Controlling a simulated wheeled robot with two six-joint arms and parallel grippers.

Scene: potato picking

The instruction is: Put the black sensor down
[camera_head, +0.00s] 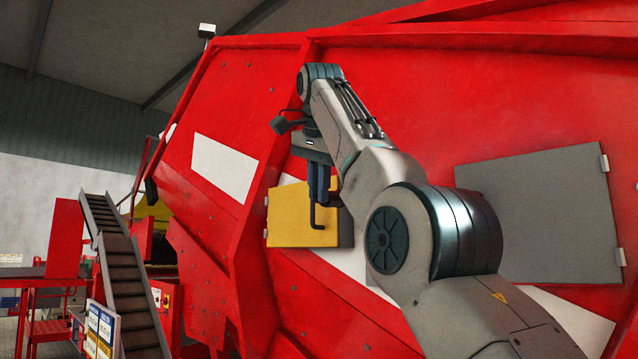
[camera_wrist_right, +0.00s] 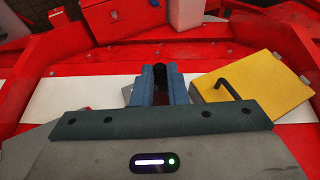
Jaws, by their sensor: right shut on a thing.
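My right gripper (camera_head: 319,190) reaches in front of the big red machine, its blue fingers pointing down near the yellow panel. In the right wrist view the blue fingers (camera_wrist_right: 160,88) are close together and shut on a small dark thing, apparently the black sensor (camera_wrist_right: 160,70), mostly hidden between them. My left gripper is in neither view.
The yellow panel (camera_head: 290,230) has a black bent handle (camera_wrist_right: 228,89) beside the fingers. A grey panel (camera_head: 545,215) is on the red machine (camera_head: 430,110) at right. A conveyor (camera_head: 122,270) slopes at far left.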

